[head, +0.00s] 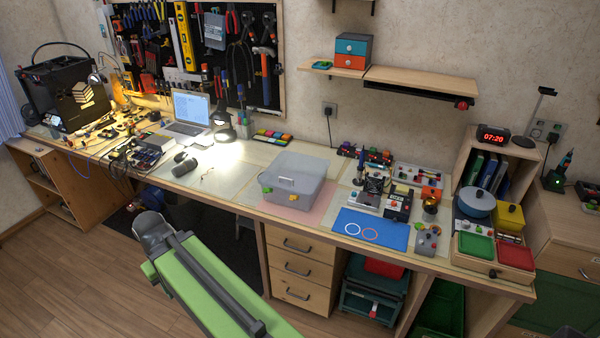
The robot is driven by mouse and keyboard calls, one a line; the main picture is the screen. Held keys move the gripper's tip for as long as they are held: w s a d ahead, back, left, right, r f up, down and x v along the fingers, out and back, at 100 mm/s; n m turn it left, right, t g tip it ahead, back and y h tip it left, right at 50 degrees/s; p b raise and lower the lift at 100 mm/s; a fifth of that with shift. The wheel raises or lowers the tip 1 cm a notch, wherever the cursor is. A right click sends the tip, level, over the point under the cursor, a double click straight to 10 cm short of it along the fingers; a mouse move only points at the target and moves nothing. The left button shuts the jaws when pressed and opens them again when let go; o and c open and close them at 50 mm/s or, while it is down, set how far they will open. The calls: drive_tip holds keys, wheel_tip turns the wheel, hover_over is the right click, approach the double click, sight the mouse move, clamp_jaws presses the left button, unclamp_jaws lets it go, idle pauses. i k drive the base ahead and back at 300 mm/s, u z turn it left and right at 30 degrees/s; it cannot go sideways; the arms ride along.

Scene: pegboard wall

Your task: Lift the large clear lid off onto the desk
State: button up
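A large translucent box (290,194) stands on the desk near its middle, on a pink mat (323,203). Its wide, cloudy clear lid (299,164) appears to be on top, level and closed. Small orange and green pieces show at the box's front and lower side; I cannot tell whether they are inside or attached. My green and grey arm reaches in from the bottom of the view, in front of the desk and well apart from the box.
A blue mat (370,229) with two rings lies right of the box, with small devices behind it. A lit laptop (188,112) and cluttered tools fill the left desk. Bare desk (226,172) shows left of the box. A wall shelf (420,83) hangs above.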

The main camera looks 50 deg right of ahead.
sight(301, 174)
drive_tip(key=i, duration=0.9)
drive_tip(key=u, duration=0.05)
